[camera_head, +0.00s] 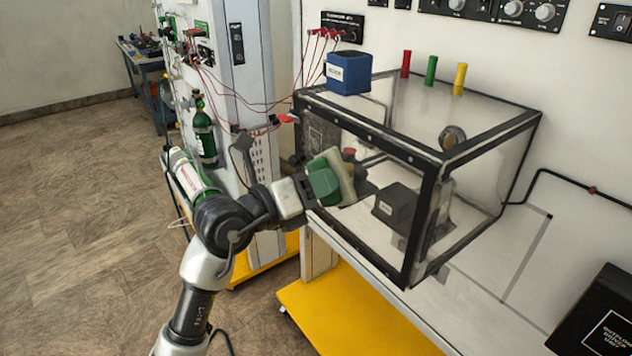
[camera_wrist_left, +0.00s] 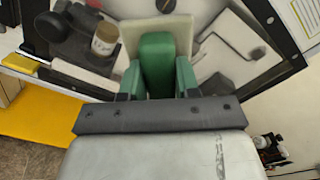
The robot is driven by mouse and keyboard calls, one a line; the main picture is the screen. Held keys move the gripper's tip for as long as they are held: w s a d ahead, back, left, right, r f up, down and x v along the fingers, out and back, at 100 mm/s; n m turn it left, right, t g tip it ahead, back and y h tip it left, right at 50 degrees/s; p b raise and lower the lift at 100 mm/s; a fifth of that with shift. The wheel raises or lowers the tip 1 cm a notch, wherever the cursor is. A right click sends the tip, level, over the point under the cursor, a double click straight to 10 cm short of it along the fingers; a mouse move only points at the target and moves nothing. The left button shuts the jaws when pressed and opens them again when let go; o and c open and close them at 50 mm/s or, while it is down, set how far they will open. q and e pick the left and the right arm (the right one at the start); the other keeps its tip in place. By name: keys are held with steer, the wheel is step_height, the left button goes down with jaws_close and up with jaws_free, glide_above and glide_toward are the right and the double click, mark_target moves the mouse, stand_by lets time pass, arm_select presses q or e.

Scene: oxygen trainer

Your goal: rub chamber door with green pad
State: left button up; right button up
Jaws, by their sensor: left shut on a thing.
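The green pad (camera_head: 323,183) has a green grip block and a cream face. My left gripper (camera_head: 310,188) is shut on its green block, and the cream face points toward the chamber. The left wrist view also shows the pad (camera_wrist_left: 157,62) between the fingers of my left gripper (camera_wrist_left: 158,83). The chamber (camera_head: 455,165) is a clear box with black edges. The pad is at the front side of it, in front of the clear chamber door (camera_head: 370,160). I cannot tell whether the cream face touches the door. My right gripper is not in view.
A blue box (camera_head: 348,73) and red, green and yellow pegs (camera_head: 431,70) are on top of the chamber. A dark block (camera_head: 396,205) is inside. Green cylinders (camera_head: 203,135) and red wires are at the left. A black box (camera_head: 597,318) is at lower right.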

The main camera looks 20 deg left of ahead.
mark_target(346, 189)
arm_select(q)
steer(key=shift+s+d+p, duration=0.4)
steer(key=shift+s+d, duration=0.15)
steer(key=shift+d, duration=0.1)
steer(key=shift+s+d+p, duration=0.35)
steer(key=shift+s+d, duration=0.25)
steer(key=shift+d, duration=0.2)
steer(key=shift+s+d+p, duration=0.5)
steer(key=shift+s+d, duration=0.05)
steer(key=shift+d, duration=0.15)
steer(key=shift+s+d+p, duration=0.3)
steer(key=shift+s+d, duration=0.25)
steer(key=shift+d, duration=0.2)
steer(key=shift+s+d+p, duration=0.5)
steer(key=shift+d, duration=0.15)
steer(key=shift+s+d, duration=0.6)
steer(key=shift+d, duration=0.1)
steer(key=shift+p, duration=0.5)
steer(key=shift+w+a, duration=0.65)
steer(key=shift+a, duration=0.2)
steer(key=shift+w+a, duration=0.65)
steer(key=shift+a, duration=0.15)
steer(key=shift+w+a, duration=1.1)
steer(key=shift+a, duration=0.25)
steer(key=shift+w+a, duration=1.05)
steer(key=shift+a, duration=0.3)
steer(key=v, duration=0.6)
